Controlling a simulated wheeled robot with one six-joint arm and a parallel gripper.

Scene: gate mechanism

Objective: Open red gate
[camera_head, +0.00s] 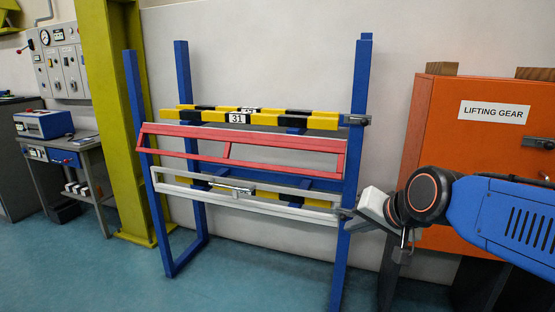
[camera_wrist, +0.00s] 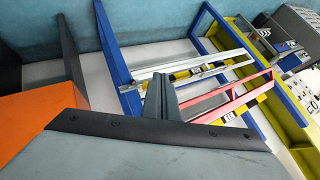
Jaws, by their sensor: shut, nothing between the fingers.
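The red gate (camera_head: 290,143) is a long, narrow red frame with a short inner strut. It lies across the blue stand between its posts, tilted in the head view. It also shows in the wrist view (camera_wrist: 235,93), right of my fingers. A similar white gate (camera_head: 285,211) with a small metal bolt or handle (camera_head: 232,188) is below it. My gripper (camera_head: 343,212) is shut and empty, beside the right blue post near the white gate's right end. It is below and apart from the red gate. In the wrist view my closed fingers (camera_wrist: 160,98) hide part of the stand.
Yellow and black bars marked 31 (camera_head: 237,118) cross the stand above the red gate. An orange cabinet (camera_head: 470,145) labelled LIFTING GEAR stands at the right, close to my arm. A yellow-green column (camera_head: 110,110) is at the left. The floor before the stand is clear.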

